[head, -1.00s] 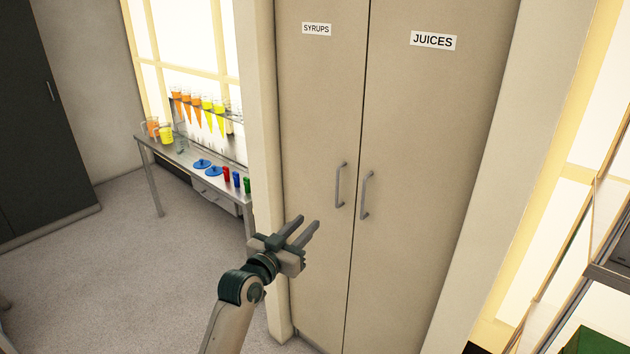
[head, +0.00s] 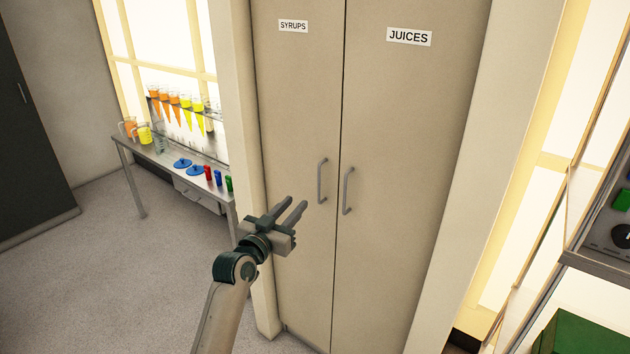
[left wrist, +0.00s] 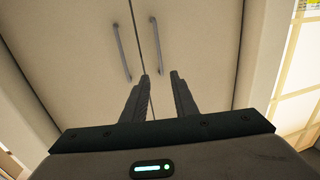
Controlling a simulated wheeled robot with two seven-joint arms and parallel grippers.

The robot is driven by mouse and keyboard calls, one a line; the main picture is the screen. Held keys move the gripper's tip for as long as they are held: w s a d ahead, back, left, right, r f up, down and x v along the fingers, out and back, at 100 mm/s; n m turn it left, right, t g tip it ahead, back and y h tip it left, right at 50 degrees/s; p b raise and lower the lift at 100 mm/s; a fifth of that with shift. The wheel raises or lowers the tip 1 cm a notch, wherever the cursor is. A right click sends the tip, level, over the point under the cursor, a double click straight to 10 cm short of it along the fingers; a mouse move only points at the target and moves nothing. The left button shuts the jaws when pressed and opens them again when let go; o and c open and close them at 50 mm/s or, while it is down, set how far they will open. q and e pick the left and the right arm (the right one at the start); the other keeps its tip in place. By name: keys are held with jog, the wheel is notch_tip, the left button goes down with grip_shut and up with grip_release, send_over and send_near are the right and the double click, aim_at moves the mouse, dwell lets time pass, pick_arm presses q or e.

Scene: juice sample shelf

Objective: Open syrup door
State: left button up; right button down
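The beige syrup door (head: 295,110), labelled SYRUPS, is shut. Its upright grey bar handle (head: 321,181) sits near the seam with the juice door. My left gripper (head: 295,204) is open and empty. Its fingertips are just left of and a little below the syrup handle in the head view, apart from it. The left wrist view shows the open fingers (left wrist: 160,76) below two handles, with the door seam between those handles. I cannot tell which of the two is the syrup handle there. My right gripper is not in view.
The shut juice door (head: 408,120) with its own handle (head: 348,190) adjoins on the right. A pale cabinet side post (head: 234,120) borders the syrup door. A metal table (head: 128,160) holding beakers and coloured cups stands left. Shelving (head: 590,262) stands at the right. Open floor lies left.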

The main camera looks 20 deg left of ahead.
pick_arm(q)
jog(key=w+d+p, duration=0.2)
jog(key=w, duration=1.1)
jog(key=shift+w+p, duration=0.15)
jog(key=shift+p, duration=0.2)
jog(key=shift+c, duration=0.2)
grip_shut()
dwell(0.8)
